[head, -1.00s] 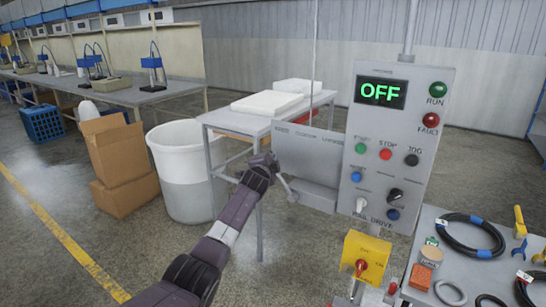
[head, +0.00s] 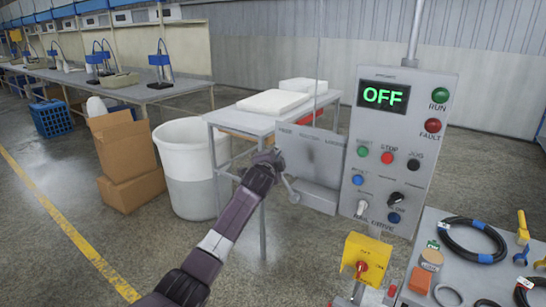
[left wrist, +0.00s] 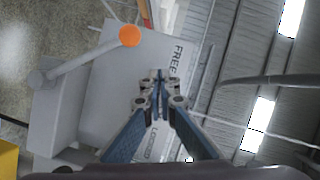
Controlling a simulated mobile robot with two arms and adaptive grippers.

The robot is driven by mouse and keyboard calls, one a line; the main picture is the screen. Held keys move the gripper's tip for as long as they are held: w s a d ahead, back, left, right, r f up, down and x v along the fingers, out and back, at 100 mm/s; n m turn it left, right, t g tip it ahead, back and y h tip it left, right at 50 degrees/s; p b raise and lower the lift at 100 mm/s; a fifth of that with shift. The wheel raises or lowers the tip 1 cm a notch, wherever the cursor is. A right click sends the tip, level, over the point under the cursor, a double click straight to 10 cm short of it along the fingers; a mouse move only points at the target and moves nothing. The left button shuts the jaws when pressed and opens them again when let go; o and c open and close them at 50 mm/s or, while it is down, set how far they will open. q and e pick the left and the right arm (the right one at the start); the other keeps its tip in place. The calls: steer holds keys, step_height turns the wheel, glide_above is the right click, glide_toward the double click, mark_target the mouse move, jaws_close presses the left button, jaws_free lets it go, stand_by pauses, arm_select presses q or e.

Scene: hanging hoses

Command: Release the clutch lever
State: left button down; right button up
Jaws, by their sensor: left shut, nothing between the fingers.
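The clutch box (head: 318,160) is a grey panel left of the drive cabinet, with small lettering along its top. The left wrist view shows the grey box face (left wrist: 100,100) with the words FREE and LOCKED. The clutch lever (head: 288,188) is a grey arm with an orange knob (left wrist: 130,37), tilted toward the FREE side. The knob does not show in the head view, where my gripper is close by. My left gripper (head: 268,159) is at the box's left edge. Its fingertips (left wrist: 158,78) are shut and empty, beside the knob and apart from it. My right gripper is out of view.
The drive cabinet (head: 405,150) reads OFF. A yellow switch box (head: 365,258) and a table with hoses (head: 470,238) stand at right. A grey table (head: 225,118) with white blocks is behind my arm. A white bin (head: 188,165) and cardboard boxes (head: 127,165) stand left.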

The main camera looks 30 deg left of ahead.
arm_select(q)
steer(key=v, duration=0.2)
steer(key=r+b+v, duration=0.1)
steer(key=v, duration=0.2)
steer(key=shift+s+d, duration=0.15)
steer(key=shift+d, duration=0.05)
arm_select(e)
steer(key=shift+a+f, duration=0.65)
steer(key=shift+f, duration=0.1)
arm_select(q)
steer(key=shift+r, duration=0.1)
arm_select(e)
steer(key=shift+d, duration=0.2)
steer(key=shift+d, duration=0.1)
